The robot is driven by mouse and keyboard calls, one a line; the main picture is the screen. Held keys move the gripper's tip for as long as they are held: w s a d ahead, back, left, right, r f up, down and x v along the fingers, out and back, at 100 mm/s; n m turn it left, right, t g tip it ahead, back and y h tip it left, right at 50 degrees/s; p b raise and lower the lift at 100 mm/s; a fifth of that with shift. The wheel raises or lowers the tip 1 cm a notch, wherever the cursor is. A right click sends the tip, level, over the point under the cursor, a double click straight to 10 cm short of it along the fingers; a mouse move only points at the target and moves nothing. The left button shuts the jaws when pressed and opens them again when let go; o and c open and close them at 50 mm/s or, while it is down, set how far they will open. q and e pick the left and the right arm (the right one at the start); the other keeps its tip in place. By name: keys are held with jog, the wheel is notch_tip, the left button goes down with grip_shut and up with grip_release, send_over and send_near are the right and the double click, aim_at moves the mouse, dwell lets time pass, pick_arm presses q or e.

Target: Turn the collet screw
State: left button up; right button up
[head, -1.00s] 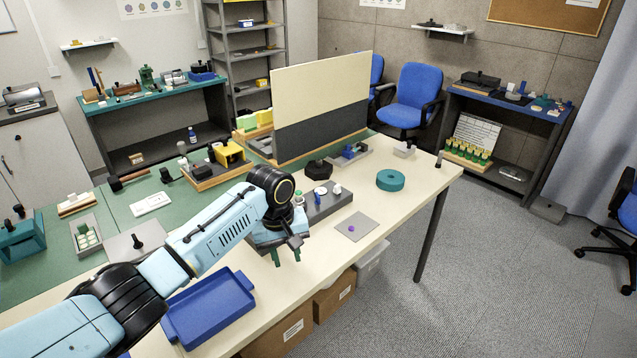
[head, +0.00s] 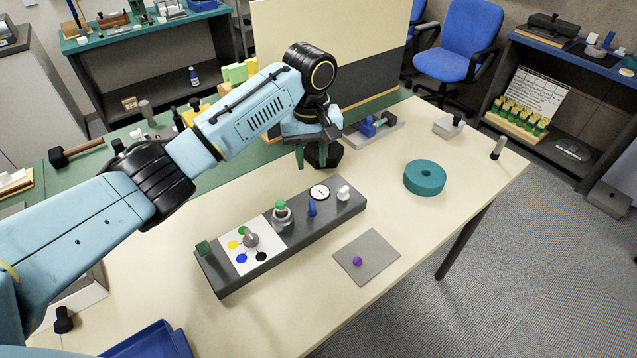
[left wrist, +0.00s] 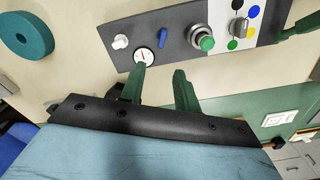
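A dark grey control panel block (head: 296,250) lies on the cream table, fully visible in the head view. I cannot tell which is the collet screw. My left gripper (head: 314,160) is above the table behind the panel, fingers apart and empty. My right gripper is not in view.
A grey pad with a purple ball (head: 357,261) lies in front of the panel. A teal ring (head: 425,177) lies to the right. A tall cream-and-grey board (head: 365,55) stands behind. A blue tray (head: 150,342) is front left.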

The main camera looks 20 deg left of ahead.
pick_arm(q)
send_over(312, 202)
jog(key=f, duration=0.4)
jog(key=shift+s+f, duration=0.3)
jog(key=shift+f, duration=0.05)
jog(key=f+b, duration=0.1)
jog(key=f, duration=0.6)
jog(key=shift+w+f, duration=0.1)
jog(key=shift+w, duration=0.1)
jog(key=shift+f, duration=0.4)
grip_shut()
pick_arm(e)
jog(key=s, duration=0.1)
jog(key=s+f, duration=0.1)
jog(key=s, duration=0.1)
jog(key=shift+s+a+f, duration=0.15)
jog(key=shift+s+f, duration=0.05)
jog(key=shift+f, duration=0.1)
